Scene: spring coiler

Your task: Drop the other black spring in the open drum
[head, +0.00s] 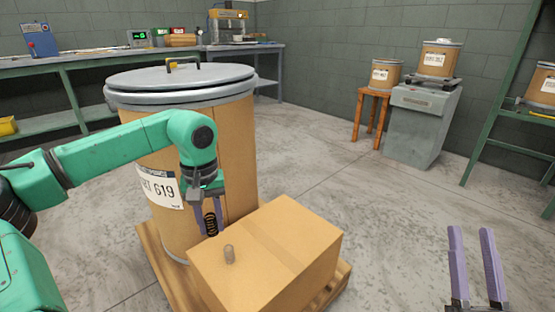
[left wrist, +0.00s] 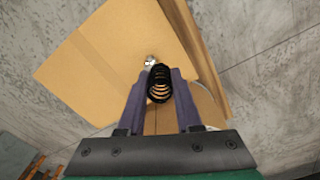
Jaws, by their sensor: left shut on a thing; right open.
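My left gripper (head: 207,213) is shut on a black coil spring (head: 211,224), held above the back left part of a cardboard box. The spring also shows between the purple fingers in the left wrist view (left wrist: 159,84). The large brown drum (head: 232,150) stands just behind, label reading 619 partly covered by my arm. A grey lid (head: 150,80) with a yellow-black handle sits over its top, with a dark gap along the edge. Its inside is hidden. My right gripper (head: 472,232) is open and empty over the floor at lower right. I see no second spring.
Smaller drums stand on a stool (head: 372,95), a grey cabinet (head: 422,122) and a green rack. A workbench (head: 85,62) lines the back.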

